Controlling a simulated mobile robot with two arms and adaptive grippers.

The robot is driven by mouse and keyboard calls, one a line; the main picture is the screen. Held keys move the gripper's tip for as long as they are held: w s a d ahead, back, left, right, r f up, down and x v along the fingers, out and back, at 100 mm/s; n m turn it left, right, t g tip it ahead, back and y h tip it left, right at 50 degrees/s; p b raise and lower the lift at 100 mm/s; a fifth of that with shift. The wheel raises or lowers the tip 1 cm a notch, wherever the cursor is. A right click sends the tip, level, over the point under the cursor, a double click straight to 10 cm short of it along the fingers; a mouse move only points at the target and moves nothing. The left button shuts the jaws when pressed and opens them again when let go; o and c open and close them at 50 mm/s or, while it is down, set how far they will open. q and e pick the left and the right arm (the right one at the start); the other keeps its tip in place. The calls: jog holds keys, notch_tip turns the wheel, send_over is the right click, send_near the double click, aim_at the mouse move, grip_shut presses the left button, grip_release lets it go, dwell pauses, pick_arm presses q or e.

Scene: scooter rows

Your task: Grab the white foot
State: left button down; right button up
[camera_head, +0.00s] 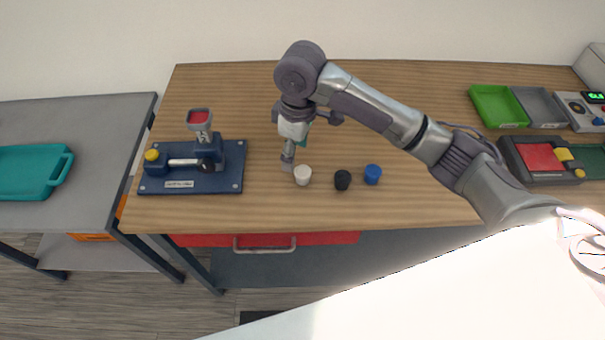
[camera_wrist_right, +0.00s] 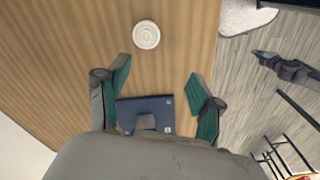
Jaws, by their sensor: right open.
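The white foot (camera_head: 302,175) is a small round piece standing on the wooden table, left of a black foot (camera_head: 343,180) and a blue foot (camera_head: 372,174). My right gripper (camera_head: 288,162) points down just to the left of the white foot and behind it, apart from it as far as I can tell. In the right wrist view the white foot (camera_wrist_right: 146,35) shows as a ringed disc beyond the fingertips, not between them. The right gripper (camera_wrist_right: 158,74) is open there, its green-padded fingers wide apart and empty. My left gripper does not show.
A blue fixture (camera_head: 225,178) with a red-topped post stands to the left on the table; it also shows in the right wrist view (camera_wrist_right: 158,104). Green (camera_head: 497,106) and grey trays (camera_head: 540,107) sit at the right. A teal tray (camera_head: 30,190) lies on the side table.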

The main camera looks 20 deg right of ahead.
notch_tip(320, 180, up, 3)
jog(key=w+d, duration=0.2)
jog(key=p, duration=0.1)
send_over(303, 171)
jog(key=shift+h, duration=0.3)
jog(key=f, duration=0.8)
jog(key=shift+w, duration=0.2)
jog(key=shift+s+f+p, duration=0.1)
jog(key=shift+f+p, duration=0.45)
notch_tip(303, 171, down, 4)
jog(key=shift+s+r+p, duration=0.15)
jog(key=shift+r+p, duration=0.05)
jog(key=shift+p, duration=0.4)
jog(key=shift+f, duration=0.4)
jog(key=shift+c, duration=0.3)
